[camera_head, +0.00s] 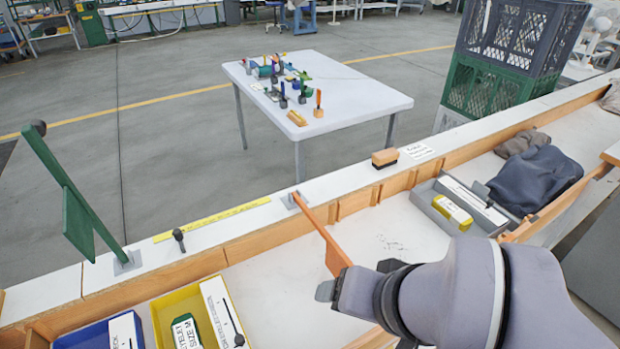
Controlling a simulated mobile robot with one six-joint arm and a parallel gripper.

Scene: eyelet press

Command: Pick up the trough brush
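A small block brush (385,158) with a tan wooden top and a dark lower part rests on the white ledge of the trough, right of the picture's middle. It looks like the trough brush, though its label is too small to read. My gripper (328,290) is low in the middle of the picture, over the trough, nearer to me than the brush and well apart from it. My arm hides most of the gripper, and its fingers cannot be made out clearly.
An orange paddle (322,236) slants from a ledge mount to beside my gripper. A green paddle (78,220) stands at left. A white card (417,150) lies right of the brush. Yellow bin (160,325), grey tray (425,196) and dark cloth (536,181) occupy the trough.

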